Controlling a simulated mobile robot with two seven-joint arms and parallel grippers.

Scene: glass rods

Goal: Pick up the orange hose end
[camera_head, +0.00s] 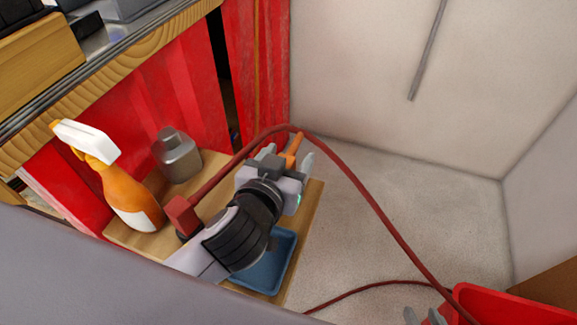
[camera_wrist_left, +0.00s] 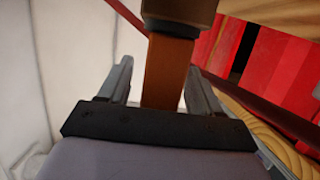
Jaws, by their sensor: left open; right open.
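The orange hose end (camera_head: 294,146) sticks up at the far side of my left gripper (camera_head: 286,158) in the head view, beside the dark red hose (camera_head: 367,197). In the left wrist view the orange-brown piece (camera_wrist_left: 166,72) stands between the two open fingers of my left gripper (camera_wrist_left: 160,85), with a darker brown part (camera_wrist_left: 180,10) at its top. A gap shows on its left side; on its right it is close to the finger, and I cannot tell if they touch. My right gripper (camera_head: 425,317) shows only its open fingertips at the bottom edge.
An orange spray bottle (camera_head: 125,190) with a white head and a grey bottle (camera_head: 178,157) stand on a wooden board (camera_head: 215,165). A blue tray (camera_head: 268,265) lies under my left arm. A red bin (camera_head: 510,305) is at lower right. The pale floor (camera_head: 440,215) is mostly clear.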

